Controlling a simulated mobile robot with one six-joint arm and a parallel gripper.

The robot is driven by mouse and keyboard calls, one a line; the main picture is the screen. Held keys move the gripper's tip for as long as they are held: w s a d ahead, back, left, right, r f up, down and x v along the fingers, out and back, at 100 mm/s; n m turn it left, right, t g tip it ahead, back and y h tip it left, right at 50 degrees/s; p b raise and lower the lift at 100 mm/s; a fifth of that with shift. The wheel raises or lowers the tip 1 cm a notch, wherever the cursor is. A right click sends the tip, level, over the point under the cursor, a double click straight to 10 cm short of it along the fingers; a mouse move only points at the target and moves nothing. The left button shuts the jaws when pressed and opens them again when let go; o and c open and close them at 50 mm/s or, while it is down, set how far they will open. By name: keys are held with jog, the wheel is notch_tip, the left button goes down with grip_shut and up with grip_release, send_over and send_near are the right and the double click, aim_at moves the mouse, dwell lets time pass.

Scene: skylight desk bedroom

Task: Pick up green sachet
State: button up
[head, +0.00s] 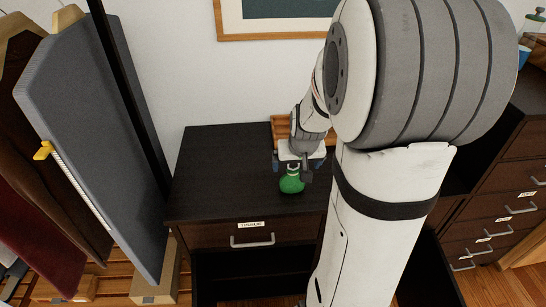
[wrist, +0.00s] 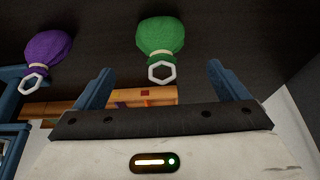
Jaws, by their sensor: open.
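The green sachet (head: 291,184) is a round green bag tied at the neck, on the dark cabinet top (head: 215,185). In the wrist view the green sachet (wrist: 160,36) has a pale hexagonal ring at its neck, pointing toward my gripper. My gripper (wrist: 161,68) is open and empty, its blue fingers spread to either side of the ring's line. The sachet lies beyond the fingertips, not between them. In the head view my gripper (head: 298,165) is right by the sachet, and my arm hides part of the cabinet top.
A purple sachet (wrist: 48,47) with a similar ring lies left in the wrist view, beside a blue rack (wrist: 12,140). A wooden tray (head: 284,122) stands at the back. The cabinet top's left side is clear. Hanging clothes (head: 85,130) are at far left.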

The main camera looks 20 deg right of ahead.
aim_at(293, 171)
jog(key=shift+w+d+f, duration=0.3)
jog(key=shift+w+f, duration=0.05)
jog(key=shift+f, duration=0.35)
jog(key=shift+w+x, duration=0.15)
jog(key=shift+x, duration=1.5)
jog(key=shift+w+x, duration=0.1)
jog(key=shift+x, duration=1.55)
jog(key=shift+a+r, duration=0.1)
jog(key=shift+a, duration=0.1)
jog(key=shift+c, duration=0.2)
jog(key=c, duration=1)
